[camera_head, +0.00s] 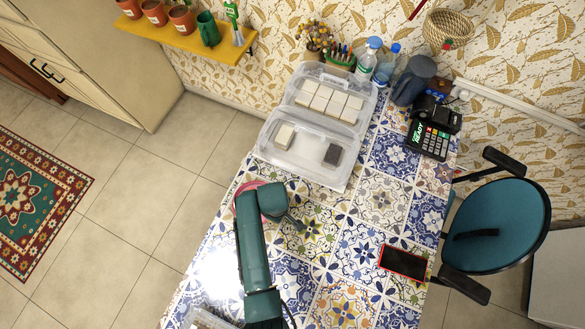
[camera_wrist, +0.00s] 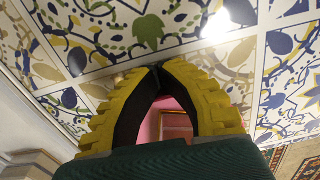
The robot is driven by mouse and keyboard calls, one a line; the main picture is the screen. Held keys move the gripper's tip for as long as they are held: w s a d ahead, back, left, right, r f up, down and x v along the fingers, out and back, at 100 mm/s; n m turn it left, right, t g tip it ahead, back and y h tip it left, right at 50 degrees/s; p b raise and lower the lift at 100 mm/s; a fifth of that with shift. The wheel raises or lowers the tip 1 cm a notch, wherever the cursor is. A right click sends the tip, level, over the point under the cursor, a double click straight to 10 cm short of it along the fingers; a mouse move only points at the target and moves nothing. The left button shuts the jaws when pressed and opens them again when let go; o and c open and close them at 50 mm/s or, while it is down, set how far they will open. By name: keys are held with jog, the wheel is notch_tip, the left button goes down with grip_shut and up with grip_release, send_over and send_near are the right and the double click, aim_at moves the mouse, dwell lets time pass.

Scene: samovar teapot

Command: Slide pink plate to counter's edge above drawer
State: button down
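The pink plate (camera_head: 246,186) lies on the patterned tiled counter (camera_head: 345,215), near its left edge in the head view. My arm covers most of it there, so only a thin pink rim shows. In the wrist view, my gripper (camera_wrist: 156,68) has yellow ribbed fingers with dark inner pads, and the fingertips meet close to the tiled surface. A pink surface (camera_wrist: 155,124), likely the plate, shows through the gap between the fingers. I cannot tell whether the fingers touch it.
A clear plastic container (camera_head: 352,174) with pale blocks and one dark block stands open behind the plate. A phone (camera_head: 403,263) lies at the right, and a card terminal (camera_head: 428,140) and bottles stand further back. A teal chair (camera_head: 497,225) is beside the counter.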

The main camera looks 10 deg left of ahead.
jog(key=shift+w+a, duration=0.15)
jog(key=shift+a, duration=0.25)
